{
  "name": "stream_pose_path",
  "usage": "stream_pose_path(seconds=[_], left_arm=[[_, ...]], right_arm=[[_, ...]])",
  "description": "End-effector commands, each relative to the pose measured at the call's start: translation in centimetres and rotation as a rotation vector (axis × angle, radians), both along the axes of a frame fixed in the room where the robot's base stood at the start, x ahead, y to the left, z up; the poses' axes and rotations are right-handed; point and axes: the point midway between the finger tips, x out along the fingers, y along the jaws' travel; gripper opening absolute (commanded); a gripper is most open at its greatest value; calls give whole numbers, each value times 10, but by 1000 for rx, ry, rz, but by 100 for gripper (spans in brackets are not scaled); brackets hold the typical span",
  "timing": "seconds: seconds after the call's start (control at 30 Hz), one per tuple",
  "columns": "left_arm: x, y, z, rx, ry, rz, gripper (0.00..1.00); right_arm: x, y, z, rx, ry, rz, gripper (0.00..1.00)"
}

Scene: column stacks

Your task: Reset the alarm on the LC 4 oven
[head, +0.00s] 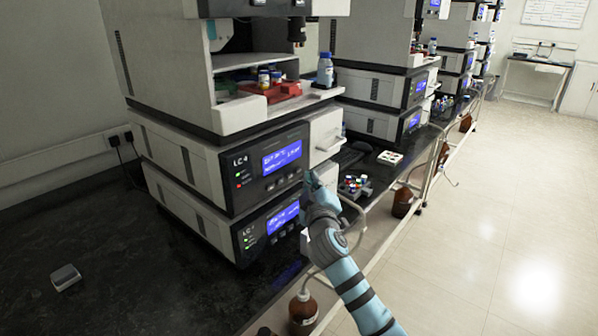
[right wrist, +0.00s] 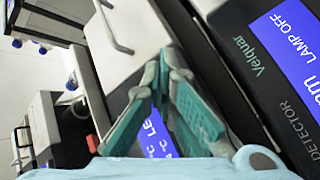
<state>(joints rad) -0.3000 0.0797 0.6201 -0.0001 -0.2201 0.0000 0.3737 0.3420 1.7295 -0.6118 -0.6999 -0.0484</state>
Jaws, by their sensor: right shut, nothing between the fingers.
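The LC 4 unit (head: 262,192) is the upper dark-fronted module of the near stack in the head view. It has a lit blue display (head: 282,156) and small status lights at left, one of them red (head: 238,185). My right gripper (head: 307,177) is by the right edge of this front. In the right wrist view its teal fingers (right wrist: 162,62) are closed together and empty. Behind them a blue display (right wrist: 158,138) shows partly, with "LE" and "°C" legible. I cannot tell whether the fingertips touch the panel. My left gripper is out of view.
A similar module (head: 268,228) with green lights sits directly below. A white box with a bar handle (head: 325,135) juts out beside the unit. A detector panel reading "LAMP OFF" (right wrist: 288,28) fills the wrist view's right. A vial rack (head: 354,187) stands behind my gripper.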

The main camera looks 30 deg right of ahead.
Motion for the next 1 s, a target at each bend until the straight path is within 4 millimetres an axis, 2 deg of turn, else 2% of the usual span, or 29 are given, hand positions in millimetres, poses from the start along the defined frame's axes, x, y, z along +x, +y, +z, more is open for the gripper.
stream_pose_path(seconds=[1.0], left_arm=[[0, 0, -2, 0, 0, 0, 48]], right_arm=[[11, 3, 0, -1, -1, 0, 0]])
